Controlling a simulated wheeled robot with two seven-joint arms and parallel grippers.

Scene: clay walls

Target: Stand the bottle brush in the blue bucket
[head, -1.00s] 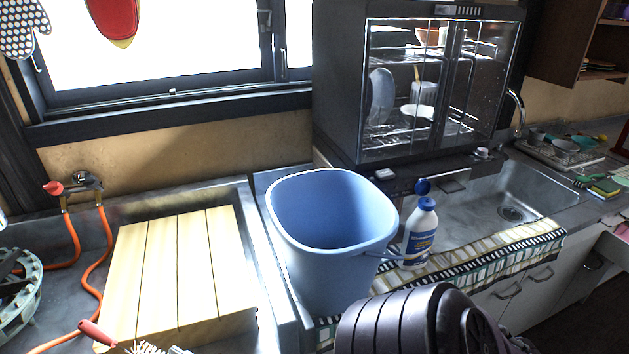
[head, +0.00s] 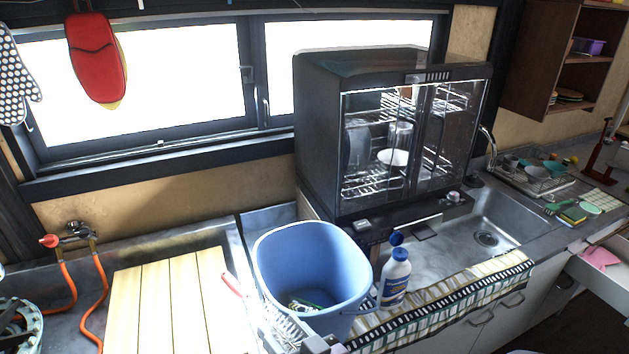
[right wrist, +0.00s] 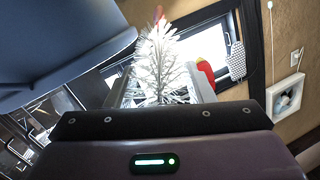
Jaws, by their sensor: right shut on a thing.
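The blue bucket (head: 350,297) stands upright on the counter at the middle of the head view. It also fills the upper left of the right wrist view (right wrist: 60,40). The bottle brush, with a red handle end (head: 232,284) and white bristles (head: 280,322), is tilted at the bucket's front left, outside its rim. My right gripper (head: 308,340) is shut on the brush, low in the picture. In the right wrist view the white bristles (right wrist: 160,58) rise from between the fingers, with the red end beyond them. My left gripper is not in view.
A white bottle with a blue cap (head: 395,278) stands just right of the bucket. A dark glass-fronted cabinet (head: 318,150) is behind it, and a sink (head: 500,215) lies to the right. A slatted wooden board (head: 165,305) is on the left. Something small and greenish lies inside the bucket.

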